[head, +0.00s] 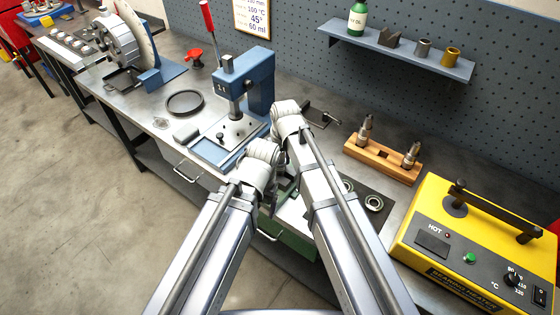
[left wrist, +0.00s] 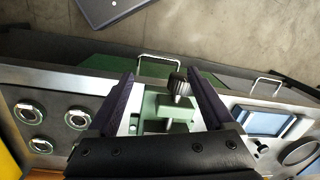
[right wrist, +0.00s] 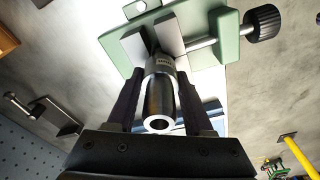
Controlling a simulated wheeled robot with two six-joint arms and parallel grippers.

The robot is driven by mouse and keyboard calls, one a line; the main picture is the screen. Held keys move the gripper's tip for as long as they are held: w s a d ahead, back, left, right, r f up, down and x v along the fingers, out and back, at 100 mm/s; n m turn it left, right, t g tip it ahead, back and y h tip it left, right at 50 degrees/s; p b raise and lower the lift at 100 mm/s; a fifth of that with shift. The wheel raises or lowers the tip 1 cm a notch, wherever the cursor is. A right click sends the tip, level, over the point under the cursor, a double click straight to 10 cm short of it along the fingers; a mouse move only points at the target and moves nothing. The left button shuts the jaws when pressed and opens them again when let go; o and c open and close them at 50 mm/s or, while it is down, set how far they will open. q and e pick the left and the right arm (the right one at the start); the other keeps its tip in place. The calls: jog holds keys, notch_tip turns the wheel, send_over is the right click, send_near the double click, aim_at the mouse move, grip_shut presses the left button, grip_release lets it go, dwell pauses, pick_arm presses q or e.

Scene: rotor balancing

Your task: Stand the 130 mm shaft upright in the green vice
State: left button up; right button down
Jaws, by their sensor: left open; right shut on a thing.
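In the right wrist view my right gripper (right wrist: 160,85) is shut around a grey metal shaft (right wrist: 160,95) with a hollow near end and a small label. The shaft's far end lies at the jaws of the green vice (right wrist: 225,28); I cannot tell whether it is seated. In the left wrist view my left gripper (left wrist: 162,76) is open, with the vice (left wrist: 150,106) and its black screw knob (left wrist: 178,84) showing between its fingers. In the head view my wrists hide most of the vice and the held shaft.
A wooden block (head: 365,155) holds two other shafts, left of the yellow heater (head: 470,235). A blue press (head: 245,80) stands behind my arms. Several bearing rings (left wrist: 28,112) lie on a dark mat. A black ring (head: 185,103) lies on the bench.

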jog(key=shift+f+b, duration=0.45)
jog(key=shift+f, duration=0.05)
jog(key=shift+c, duration=1.1)
grip_release()
jog(key=shift+c, duration=0.4)
notch_tip(320, 180, up, 9)
jog(key=p, duration=0.9)
jog(key=shift+r, duration=0.1)
